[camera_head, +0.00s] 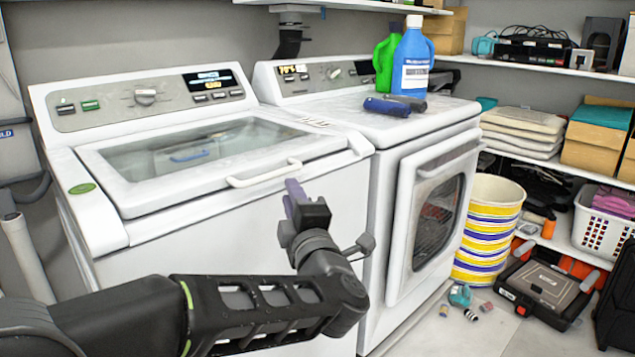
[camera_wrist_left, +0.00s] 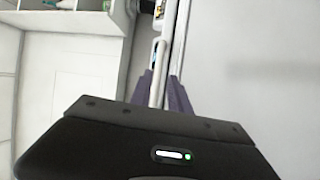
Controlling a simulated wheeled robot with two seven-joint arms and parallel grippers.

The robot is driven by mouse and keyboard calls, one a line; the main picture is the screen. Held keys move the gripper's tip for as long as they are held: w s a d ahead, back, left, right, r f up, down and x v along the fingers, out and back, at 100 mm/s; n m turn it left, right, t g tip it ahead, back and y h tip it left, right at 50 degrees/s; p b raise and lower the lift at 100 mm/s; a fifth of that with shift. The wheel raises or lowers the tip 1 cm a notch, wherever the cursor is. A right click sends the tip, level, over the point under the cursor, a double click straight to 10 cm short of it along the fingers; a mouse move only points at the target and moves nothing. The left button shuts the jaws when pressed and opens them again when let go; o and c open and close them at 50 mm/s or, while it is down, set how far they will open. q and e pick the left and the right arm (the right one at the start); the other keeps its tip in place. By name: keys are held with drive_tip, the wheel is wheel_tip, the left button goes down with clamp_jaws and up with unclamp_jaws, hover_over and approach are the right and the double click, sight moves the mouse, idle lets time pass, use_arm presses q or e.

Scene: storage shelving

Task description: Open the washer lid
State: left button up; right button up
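The washer (camera_head: 215,225) stands at left with its glass-topped lid (camera_head: 215,150) down. A white bar handle (camera_head: 265,174) runs along the lid's front edge. My left gripper (camera_head: 292,190) is just in front of the handle's right end, its purple fingers pointing up towards it. In the left wrist view the two fingers (camera_wrist_left: 163,90) stand apart, with a thin white bar (camera_wrist_left: 166,50) between them, apparently the handle. I cannot tell whether they touch it. My right gripper is in neither view.
A dryer (camera_head: 405,215) stands right of the washer, with blue (camera_head: 413,60) and green bottles on top. A striped bin (camera_head: 490,228), a black case (camera_head: 545,288) and small items on the floor lie further right. Shelves hang above and right.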

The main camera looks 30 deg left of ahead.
sight(274, 177)
use_arm(q)
drive_tip(key=shift+s+a+r+n+g+y, duration=0.15)
drive_tip(key=shift+s+a+n+g+y, duration=0.5)
drive_tip(key=shift+n, duration=0.25)
drive_tip(key=shift+w, duration=0.1)
drive_tip(key=x, duration=0.7)
drive_tip(key=shift+w+a, duration=0.2)
drive_tip(key=shift+w, duration=0.05)
clamp_jaws()
idle(0.8)
